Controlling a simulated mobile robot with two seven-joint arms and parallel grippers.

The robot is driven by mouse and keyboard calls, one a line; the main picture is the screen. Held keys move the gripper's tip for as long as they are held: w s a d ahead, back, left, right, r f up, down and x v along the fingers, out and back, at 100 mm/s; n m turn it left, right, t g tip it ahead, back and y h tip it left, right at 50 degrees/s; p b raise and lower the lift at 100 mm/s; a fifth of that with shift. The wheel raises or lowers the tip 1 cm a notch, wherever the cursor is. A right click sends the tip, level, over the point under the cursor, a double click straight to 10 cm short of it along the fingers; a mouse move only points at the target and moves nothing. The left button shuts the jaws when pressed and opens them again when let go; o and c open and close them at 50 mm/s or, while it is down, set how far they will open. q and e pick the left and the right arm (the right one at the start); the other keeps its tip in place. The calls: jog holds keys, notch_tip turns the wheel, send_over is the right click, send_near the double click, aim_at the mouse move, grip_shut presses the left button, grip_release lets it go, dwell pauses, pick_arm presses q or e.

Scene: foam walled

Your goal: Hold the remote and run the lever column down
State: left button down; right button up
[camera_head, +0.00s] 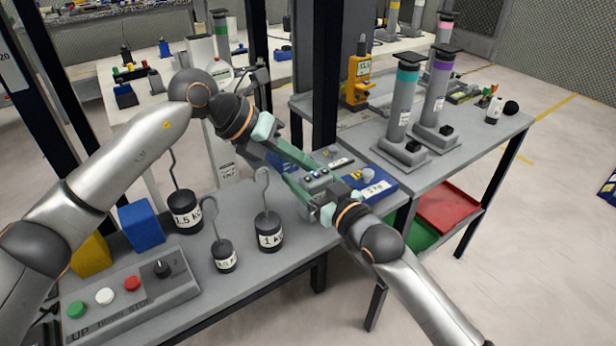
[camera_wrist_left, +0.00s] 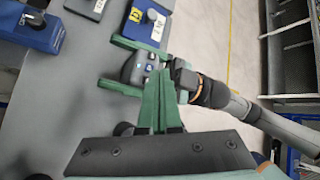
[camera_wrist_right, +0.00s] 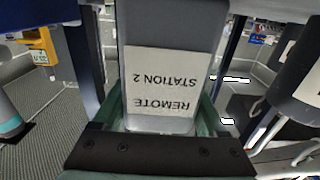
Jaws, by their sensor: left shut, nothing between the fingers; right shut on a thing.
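The remote (camera_head: 318,180) is a small grey box with buttons, held above the table; in the right wrist view its back (camera_wrist_right: 165,85) reads "REMOTE STATION 2". My right gripper (camera_head: 311,187) is shut on it, its green fingers on both sides. My left gripper (camera_head: 312,166) is shut and empty, its tips at the button face of the remote (camera_wrist_left: 143,66); I cannot tell whether they touch. Two grey columns, one with a teal band (camera_head: 402,105) and one with a purple band (camera_head: 436,95), stand on the right table. I cannot tell which is the lever column.
Hooked weights, including 1.5 kg (camera_head: 185,212) and 1 kg (camera_head: 269,232), stand on the near table beside a blue block (camera_head: 141,226). A button panel (camera_head: 135,298) lies front left. Dark posts (camera_head: 328,85) rise behind.

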pick_arm(q)
jog(key=shift+r, duration=2.4)
dwell(0.6)
notch_tip(320, 180, up, 4)
jog(key=shift+f, duration=0.1)
jog(key=shift+f, duration=0.1)
notch_tip(320, 180, down, 9)
dwell(0.8)
dwell(2.0)
jog(key=shift+f, duration=0.2)
